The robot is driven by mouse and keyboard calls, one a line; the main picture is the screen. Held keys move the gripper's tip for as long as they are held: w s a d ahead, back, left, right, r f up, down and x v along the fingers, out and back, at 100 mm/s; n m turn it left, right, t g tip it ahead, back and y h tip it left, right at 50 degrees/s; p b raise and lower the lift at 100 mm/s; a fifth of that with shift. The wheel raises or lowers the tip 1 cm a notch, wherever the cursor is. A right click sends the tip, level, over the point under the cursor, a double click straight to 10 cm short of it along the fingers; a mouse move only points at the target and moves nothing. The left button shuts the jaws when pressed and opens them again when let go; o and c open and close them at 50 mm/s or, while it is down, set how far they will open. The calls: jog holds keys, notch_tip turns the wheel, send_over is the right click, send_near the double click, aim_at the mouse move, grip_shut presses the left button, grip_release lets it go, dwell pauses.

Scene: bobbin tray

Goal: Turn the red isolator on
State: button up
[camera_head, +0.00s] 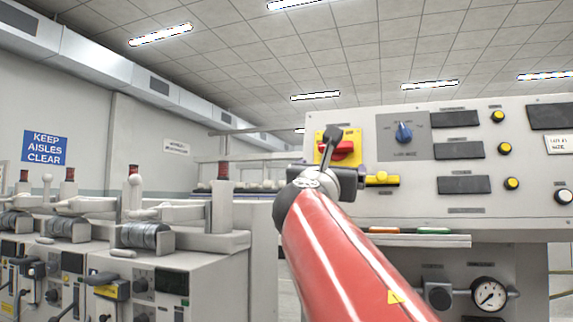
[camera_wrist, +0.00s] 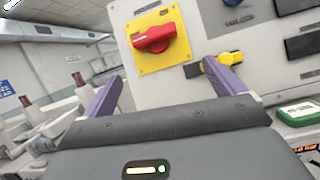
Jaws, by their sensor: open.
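The red isolator (camera_head: 347,150) is a red rotary handle on a yellow plate (camera_head: 322,137), fixed to the grey control panel. In the wrist view the red handle (camera_wrist: 153,38) lies nearly level on its yellow plate (camera_wrist: 178,58), tilted a little up to the right. My gripper (camera_wrist: 165,88) is open and empty, its two purple fingers spread apart. The handle is ahead of the fingers, and I see no contact. In the head view my gripper (camera_head: 336,160) is in front of the panel and hides part of the isolator.
A blue knob (camera_head: 404,132) and several yellow buttons (camera_head: 505,148) are right of the isolator. A yellow fitting (camera_head: 382,179) sits just below it, close to my right finger. A ledge (camera_head: 415,240) juts out beneath. Winding machines (camera_head: 150,240) stand at the left.

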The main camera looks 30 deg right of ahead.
jog(key=w+d+r+n+h+p, duration=0.1)
jog(key=w+d+r+p, duration=0.1)
jog(key=w+d+r, duration=0.2)
jog(key=shift+p+x, duration=0.35)
jog(key=shift+x, duration=0.75)
jog(key=shift+c, duration=0.3)
jog(key=c, duration=0.9)
